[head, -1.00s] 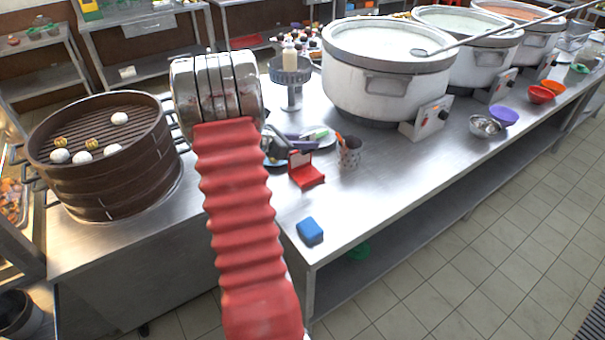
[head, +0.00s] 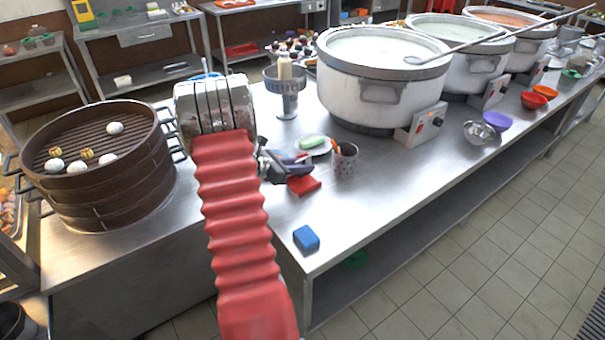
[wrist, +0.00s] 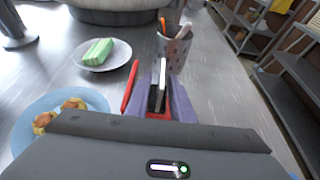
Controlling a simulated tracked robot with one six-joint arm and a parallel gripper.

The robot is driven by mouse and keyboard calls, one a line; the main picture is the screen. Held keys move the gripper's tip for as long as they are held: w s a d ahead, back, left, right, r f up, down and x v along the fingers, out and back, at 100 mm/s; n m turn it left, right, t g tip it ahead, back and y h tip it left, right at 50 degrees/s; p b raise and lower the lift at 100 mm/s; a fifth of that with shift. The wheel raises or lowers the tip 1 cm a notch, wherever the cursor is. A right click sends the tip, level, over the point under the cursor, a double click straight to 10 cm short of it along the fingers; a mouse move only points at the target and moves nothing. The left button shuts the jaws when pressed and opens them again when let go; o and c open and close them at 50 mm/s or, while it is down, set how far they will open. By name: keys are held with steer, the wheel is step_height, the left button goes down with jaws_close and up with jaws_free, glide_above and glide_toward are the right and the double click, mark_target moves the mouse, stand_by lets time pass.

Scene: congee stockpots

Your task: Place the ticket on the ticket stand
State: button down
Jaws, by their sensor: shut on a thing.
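The red ticket stand (head: 304,186) lies on the steel counter, partly hidden by my gripper in the head view. In the wrist view, red parts of it (wrist: 130,86) show beside and between the fingers. My gripper (wrist: 162,88) has purple fingers and is shut on a thin pale ticket (wrist: 161,76), seen nearly edge-on. In the head view my gripper (head: 298,163) is low, right over the stand, and the ticket cannot be made out. I cannot tell whether the ticket touches the stand.
A perforated utensil cup (head: 344,161) stands close behind the stand. A plate with a green block (head: 312,142) is near it. A blue plate with food (wrist: 40,115) is at the wrist view's left. A blue sponge (head: 306,237) lies near the counter's front edge.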

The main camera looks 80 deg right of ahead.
steer(key=shift+f, duration=1.85)
steer(key=c, duration=1.8)
jaws_free()
